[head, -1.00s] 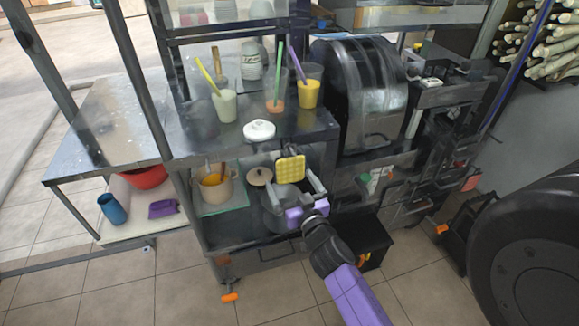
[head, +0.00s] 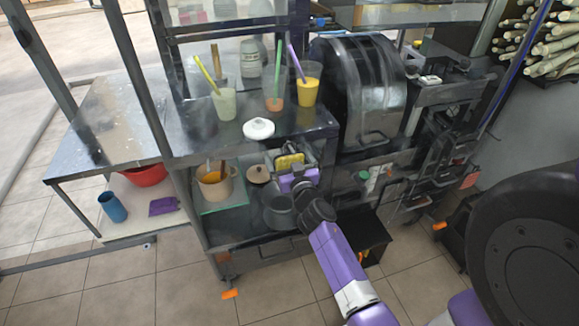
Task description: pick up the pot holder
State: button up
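The pot holder (head: 289,160) is a yellow, square, waffle-patterned piece at the front of the cart, just below the edge of its upper counter. My gripper (head: 289,157) is in front of it, with its grey fingers spread to the left and right of the yellow square. The purple gripper body covers the pot holder's lower part. The fingers look apart, and contact with the pot holder cannot be made out.
Above is the counter (head: 190,145) with a white lid (head: 258,129) and cups of drink. On the shelf below are an orange-tan pot (head: 215,185), a round tan lid (head: 259,174) and a dark pot (head: 279,212). The black press (head: 365,95) stands to the right.

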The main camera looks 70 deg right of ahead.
jog(key=c, duration=1.1)
jog(key=shift+c, duration=0.2)
jog(key=shift+r, duration=0.1)
